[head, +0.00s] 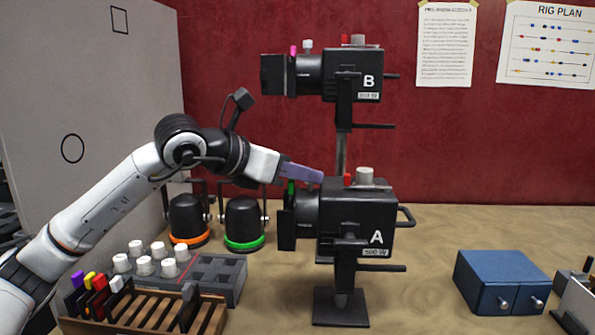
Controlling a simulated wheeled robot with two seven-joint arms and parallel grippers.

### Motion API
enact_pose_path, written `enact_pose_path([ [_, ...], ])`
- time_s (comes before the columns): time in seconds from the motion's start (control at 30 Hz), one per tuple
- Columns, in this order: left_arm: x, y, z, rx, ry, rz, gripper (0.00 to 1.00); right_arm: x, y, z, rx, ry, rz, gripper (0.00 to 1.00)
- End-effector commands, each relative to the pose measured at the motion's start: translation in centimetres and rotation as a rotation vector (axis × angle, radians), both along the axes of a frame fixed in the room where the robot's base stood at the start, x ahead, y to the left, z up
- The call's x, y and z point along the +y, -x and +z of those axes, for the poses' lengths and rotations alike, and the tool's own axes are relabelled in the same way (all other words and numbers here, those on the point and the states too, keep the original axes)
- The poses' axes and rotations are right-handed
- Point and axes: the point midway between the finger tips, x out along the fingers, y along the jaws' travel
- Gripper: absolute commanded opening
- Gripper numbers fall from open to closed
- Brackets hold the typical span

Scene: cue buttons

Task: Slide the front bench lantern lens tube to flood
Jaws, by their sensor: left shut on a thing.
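The front bench lantern (352,228), a black housing marked A, stands on a post with a square base. Its short lens tube (307,212) faces left, with a dark square frame (287,222) and a green tab (291,188) at its front end. My left gripper (314,176) reaches in from the left, with its fingertips just above the lens tube. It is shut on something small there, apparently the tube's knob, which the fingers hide. No flood or spot marking can be read. My right gripper is not in view.
A second lantern (350,75) marked B stands higher behind. Two black lamps with an orange ring (188,222) and a green ring (244,224) stand left. A grey box with white knobs (215,275), a slotted wooden rack (150,310) and a blue drawer box (500,282) occupy the bench.

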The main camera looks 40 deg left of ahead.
Motion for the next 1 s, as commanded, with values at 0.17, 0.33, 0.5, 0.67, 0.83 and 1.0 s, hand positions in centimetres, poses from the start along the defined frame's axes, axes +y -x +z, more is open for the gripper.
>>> enact_pose_path([
  [0.17,-0.6,-0.2,0.0,-0.002,0.002,-0.004,0.0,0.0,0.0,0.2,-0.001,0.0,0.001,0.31],
  [0.33,-0.6,-0.2,0.0,-0.002,0.003,-0.006,0.2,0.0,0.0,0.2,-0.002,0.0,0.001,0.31],
  [0.5,-0.6,-0.2,0.0,-0.002,0.002,-0.005,0.35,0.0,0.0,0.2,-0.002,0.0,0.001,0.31],
  [0.67,-0.5,-0.2,0.0,-0.001,0.001,-0.003,0.35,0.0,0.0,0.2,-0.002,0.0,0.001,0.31],
  [0.83,-0.2,0.5,0.2,-0.002,0.0,0.0,0.35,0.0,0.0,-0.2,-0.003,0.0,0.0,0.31],
  [1.0,0.5,3.2,1.0,-0.002,-0.003,0.002,0.35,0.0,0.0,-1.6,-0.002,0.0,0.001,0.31],
])
